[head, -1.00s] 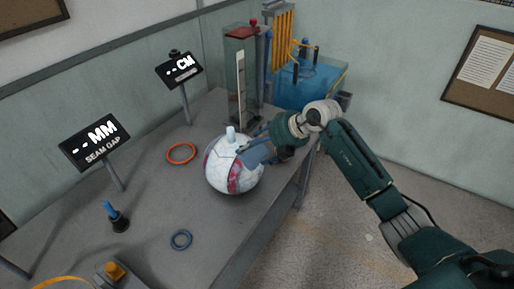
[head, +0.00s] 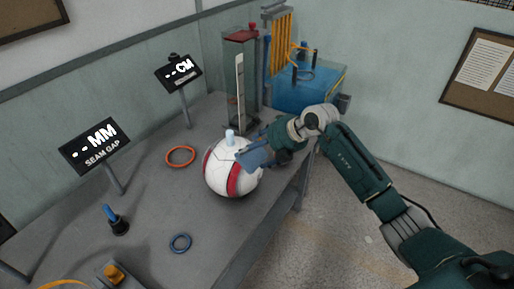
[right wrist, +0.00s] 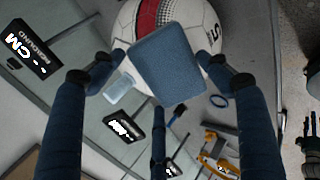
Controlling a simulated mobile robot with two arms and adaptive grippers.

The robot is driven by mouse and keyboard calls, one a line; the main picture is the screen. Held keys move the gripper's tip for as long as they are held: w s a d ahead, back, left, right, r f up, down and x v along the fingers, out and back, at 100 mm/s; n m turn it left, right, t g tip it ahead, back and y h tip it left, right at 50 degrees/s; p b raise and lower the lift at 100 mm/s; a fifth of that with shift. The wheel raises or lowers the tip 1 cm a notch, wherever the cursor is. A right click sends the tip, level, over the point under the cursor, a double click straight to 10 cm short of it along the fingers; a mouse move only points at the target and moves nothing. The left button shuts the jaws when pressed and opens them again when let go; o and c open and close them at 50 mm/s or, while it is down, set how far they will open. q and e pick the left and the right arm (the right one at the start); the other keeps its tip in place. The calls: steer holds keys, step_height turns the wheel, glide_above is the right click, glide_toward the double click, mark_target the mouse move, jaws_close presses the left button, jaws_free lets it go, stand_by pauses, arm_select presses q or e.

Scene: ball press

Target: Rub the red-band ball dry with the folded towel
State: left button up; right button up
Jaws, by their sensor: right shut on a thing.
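The ball (head: 218,172) sits on the grey table. It is white with red bands and its surface looks clean, without blotches. My right gripper (head: 262,152) is at its upper right side, shut on the folded blue towel (head: 254,160). In the right wrist view the towel (right wrist: 170,65) is a flat pad between the fingers, covering part of the ball (right wrist: 200,22); a red band shows beside it. The towel appears to lie against the ball, but exact contact is hard to tell. My left gripper is not in view.
A small pale translucent piece (head: 229,136) stands at the ball's top. A clear column (head: 238,85) and a blue water tank (head: 303,92) stand behind. Two displays (head: 94,145) (head: 179,72) line the back.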

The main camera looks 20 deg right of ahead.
steer(key=shift+s+a+p, duration=0.3)
steer(key=shift+s+a, duration=0.15)
steer(key=shift+a, duration=0.2)
steer(key=shift+w+d+b, duration=0.5)
steer(key=shift+w+d, duration=0.4)
steer(key=shift+d, duration=0.3)
steer(key=shift+s+a+p, duration=0.4)
steer(key=shift+a+p, duration=0.1)
steer(key=shift+a, duration=0.05)
steer(key=shift+s+a+p, duration=0.4)
steer(key=shift+s+a, duration=0.15)
steer(key=shift+a, duration=0.1)
